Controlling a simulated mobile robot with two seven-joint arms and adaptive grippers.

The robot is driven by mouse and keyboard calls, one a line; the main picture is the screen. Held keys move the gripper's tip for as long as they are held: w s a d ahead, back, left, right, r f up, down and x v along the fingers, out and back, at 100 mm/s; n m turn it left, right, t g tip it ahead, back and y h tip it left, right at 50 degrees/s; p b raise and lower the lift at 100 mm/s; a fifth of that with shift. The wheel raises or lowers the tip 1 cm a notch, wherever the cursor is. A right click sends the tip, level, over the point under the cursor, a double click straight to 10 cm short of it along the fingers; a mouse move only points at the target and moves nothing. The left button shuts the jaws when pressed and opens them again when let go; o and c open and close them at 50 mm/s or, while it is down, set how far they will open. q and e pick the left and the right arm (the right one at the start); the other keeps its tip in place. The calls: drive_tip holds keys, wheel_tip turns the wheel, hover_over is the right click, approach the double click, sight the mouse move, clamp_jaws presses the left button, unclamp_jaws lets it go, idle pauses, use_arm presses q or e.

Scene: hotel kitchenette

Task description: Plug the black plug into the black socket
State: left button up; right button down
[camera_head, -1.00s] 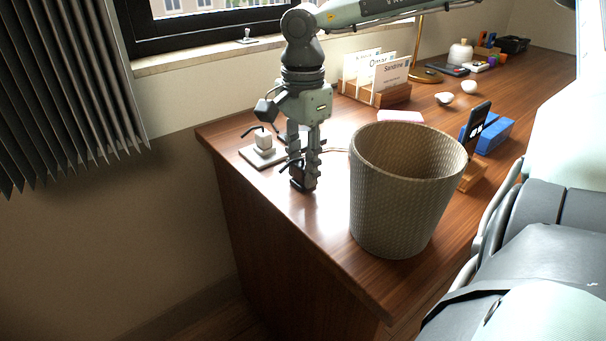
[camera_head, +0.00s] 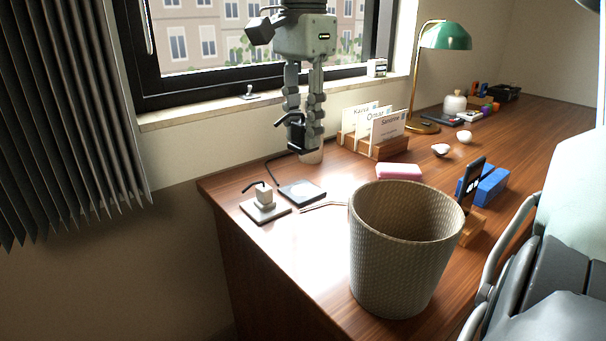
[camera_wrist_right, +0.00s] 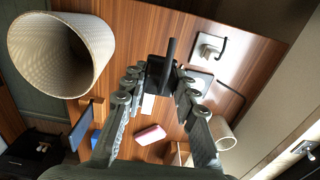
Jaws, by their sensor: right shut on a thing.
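My right gripper (camera_head: 303,140) is shut on the black plug (camera_head: 296,132), holding it raised above the far-left end of the desk. In the right wrist view, the black plug (camera_wrist_right: 158,74) sits between the fingertips (camera_wrist_right: 158,88). A flat dark plate (camera_head: 302,191), seemingly the black socket, lies on the desk below the plug and apart from it. In the wrist view the plate (camera_wrist_right: 201,81) is partly hidden by a finger. My left gripper is not in view.
A woven basket (camera_head: 400,262) stands at the front. A card holder (camera_head: 372,142), pink block (camera_head: 399,172), phone stand (camera_head: 474,226) and lamp (camera_head: 446,36) stand rightward.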

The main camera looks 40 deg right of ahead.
sight(303, 121)
use_arm(q)
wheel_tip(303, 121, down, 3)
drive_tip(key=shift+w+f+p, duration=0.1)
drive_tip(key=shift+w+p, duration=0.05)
drive_tip(key=shift+p, duration=0.3)
use_arm(e)
wheel_tip(303, 121, up, 10)
drive_tip(key=shift+f, duration=0.1)
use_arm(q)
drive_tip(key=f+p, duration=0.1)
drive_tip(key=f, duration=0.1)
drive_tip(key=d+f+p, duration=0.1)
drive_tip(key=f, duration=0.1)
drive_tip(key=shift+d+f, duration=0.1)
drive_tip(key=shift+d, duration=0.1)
use_arm(e)
drive_tip(key=w+d+f+m, duration=0.5)
drive_tip(key=w+f+m, duration=0.1)
drive_tip(key=f+m, duration=0.3)
drive_tip(key=w+d+f+m, duration=0.5)
drive_tip(key=f+m, duration=0.4)
drive_tip(key=f, duration=0.2)
drive_tip(key=shift+w+d, duration=0.4)
drive_tip(key=shift+d, duration=0.35)
drive_tip(key=shift+f, duration=0.15)
